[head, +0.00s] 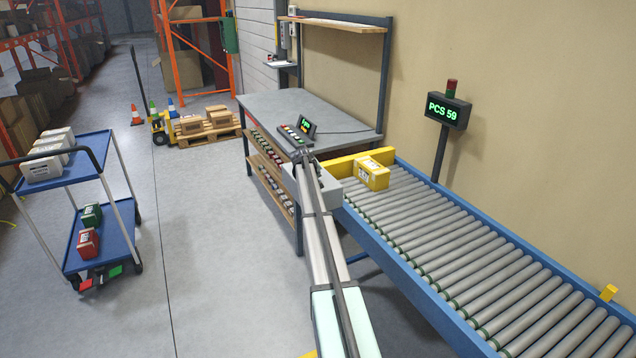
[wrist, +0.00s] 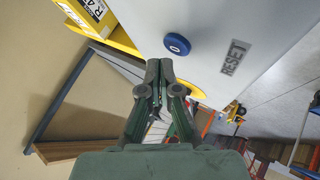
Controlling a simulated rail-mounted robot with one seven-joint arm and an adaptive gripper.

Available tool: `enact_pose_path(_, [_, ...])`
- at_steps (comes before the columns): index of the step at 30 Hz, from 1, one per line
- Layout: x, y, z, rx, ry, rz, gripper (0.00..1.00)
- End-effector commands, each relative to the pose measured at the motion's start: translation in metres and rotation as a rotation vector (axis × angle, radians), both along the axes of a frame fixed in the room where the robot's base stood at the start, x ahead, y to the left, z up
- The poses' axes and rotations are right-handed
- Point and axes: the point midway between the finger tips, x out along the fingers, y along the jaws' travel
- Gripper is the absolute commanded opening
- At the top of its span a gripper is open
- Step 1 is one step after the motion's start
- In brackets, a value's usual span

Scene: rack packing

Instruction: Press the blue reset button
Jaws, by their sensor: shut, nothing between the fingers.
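The blue reset button (wrist: 177,44) is a round knob on a pale grey panel (wrist: 210,25) in the wrist view, beside the dark label RESET (wrist: 235,57). My gripper (wrist: 159,66) is shut and empty. Its fingertips show just below and left of the button in the picture, with a small gap between them in the image; their depth from the panel is hard to tell. In the head view my gripper (head: 300,155) is small at the arm's end, near a grey box (head: 329,191) at the conveyor's end. The button cannot be made out there.
A yellow labelled box (head: 371,174) sits on the roller conveyor (head: 470,255) by a yellow stop bar (head: 343,163). A workbench (head: 270,105) with a small button console (head: 293,133) stands behind. A blue cart (head: 100,240) is at left. Floor between cart and bench is clear.

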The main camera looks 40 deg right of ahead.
Motion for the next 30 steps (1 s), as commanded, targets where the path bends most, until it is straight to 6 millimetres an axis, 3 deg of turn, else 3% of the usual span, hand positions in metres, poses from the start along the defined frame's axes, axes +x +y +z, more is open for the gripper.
enact_pose_path(30, [0.0000, 0.0000, -0.0087, 0.000, 0.000, 0.000, 0.00])
